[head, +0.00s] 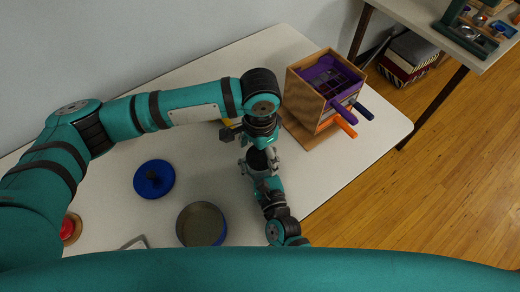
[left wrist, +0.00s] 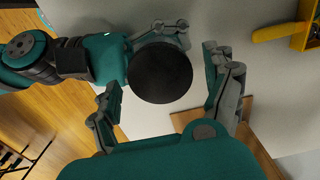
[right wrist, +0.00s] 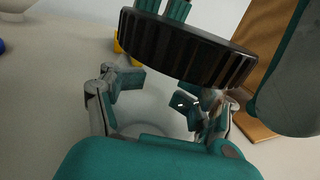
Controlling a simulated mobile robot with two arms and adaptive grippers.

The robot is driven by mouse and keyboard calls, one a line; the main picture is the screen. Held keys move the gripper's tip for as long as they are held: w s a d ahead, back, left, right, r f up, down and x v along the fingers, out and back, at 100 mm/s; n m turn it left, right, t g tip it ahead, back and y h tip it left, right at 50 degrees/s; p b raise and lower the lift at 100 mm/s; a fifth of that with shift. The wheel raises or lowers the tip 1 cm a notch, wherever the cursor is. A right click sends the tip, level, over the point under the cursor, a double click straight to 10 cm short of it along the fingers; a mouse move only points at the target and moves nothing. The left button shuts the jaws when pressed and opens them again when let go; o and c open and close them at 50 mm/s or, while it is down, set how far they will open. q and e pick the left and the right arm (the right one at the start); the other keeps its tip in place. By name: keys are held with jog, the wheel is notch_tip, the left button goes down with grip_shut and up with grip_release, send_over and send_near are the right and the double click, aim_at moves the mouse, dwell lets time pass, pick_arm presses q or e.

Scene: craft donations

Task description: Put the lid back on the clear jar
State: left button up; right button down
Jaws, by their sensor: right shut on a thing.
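The black round lid (left wrist: 160,73) shows from above in the left wrist view. In the right wrist view the ribbed lid (right wrist: 185,48) is above my right fingers. My left gripper (head: 252,140) is over it, its fingers spread wide with gaps on both sides of the lid (head: 259,161). My right gripper (right wrist: 160,92) is shut on the clear jar (right wrist: 150,112), which is barely visible as faint outlines between the fingers below the lid. I cannot tell whether the lid is fully seated on the jar.
A blue lid (head: 154,183) and a round pan-like container (head: 202,224) are on the white table (head: 110,215). A wooden box (head: 308,85) with purple and orange handled tools stands at the right. A red object (head: 70,228) is at the left.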

pick_arm(q)
jog(key=c, duration=1.2)
jog(key=o, duration=1.3)
jog(key=shift+o, duration=0.2)
notch_tip(320, 180, up, 12)
pick_arm(e)
jog(key=shift+c, duration=0.3)
grip_release()
